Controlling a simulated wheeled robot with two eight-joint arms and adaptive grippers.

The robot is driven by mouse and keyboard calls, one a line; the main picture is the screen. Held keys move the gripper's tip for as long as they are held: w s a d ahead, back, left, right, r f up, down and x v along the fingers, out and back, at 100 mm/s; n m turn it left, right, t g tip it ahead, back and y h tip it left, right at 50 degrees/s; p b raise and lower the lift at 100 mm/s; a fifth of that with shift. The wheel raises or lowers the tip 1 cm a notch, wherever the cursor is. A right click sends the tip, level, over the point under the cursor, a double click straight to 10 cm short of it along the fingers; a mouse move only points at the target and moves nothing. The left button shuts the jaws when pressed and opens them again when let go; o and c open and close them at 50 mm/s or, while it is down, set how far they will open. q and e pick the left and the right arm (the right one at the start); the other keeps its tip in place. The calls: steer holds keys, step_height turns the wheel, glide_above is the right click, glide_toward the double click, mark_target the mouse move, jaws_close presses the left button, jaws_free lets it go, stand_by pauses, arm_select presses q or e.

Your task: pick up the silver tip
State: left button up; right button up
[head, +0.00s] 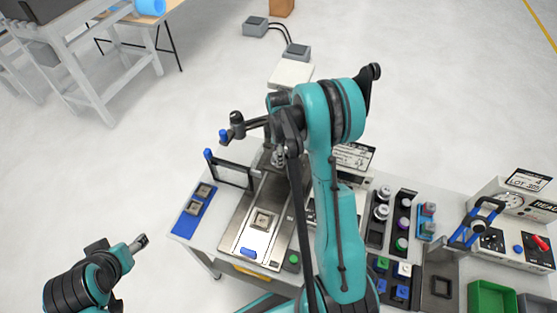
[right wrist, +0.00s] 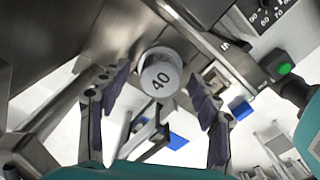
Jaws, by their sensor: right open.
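The silver tip (right wrist: 160,80), a round metal piece marked "40", hangs under a metal part in the right wrist view. My right gripper (right wrist: 157,92) is open, with one dark-padded finger on each side of the tip. Gaps show between the pads and the tip, so I see no hold on it. In the head view my right arm reaches over the metal station and largely hides the area around the tip. My left gripper (head: 139,243) is off to the left over the floor, away from the bench; whether its fingers are apart is too small to tell.
A blue plate (head: 187,222) with small square pieces lies at the bench's left. A black frame (head: 232,178) stands by the metal station (head: 240,243). Racks of knobs, a green bin (head: 490,299) and a gauge box (head: 510,196) fill the right.

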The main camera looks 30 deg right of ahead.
steer(key=shift+f, duration=0.5)
steer(key=shift+c, duration=0.3)
jaws_close()
steer(key=shift+r, duration=0.1)
steer(key=shift+r, duration=0.1)
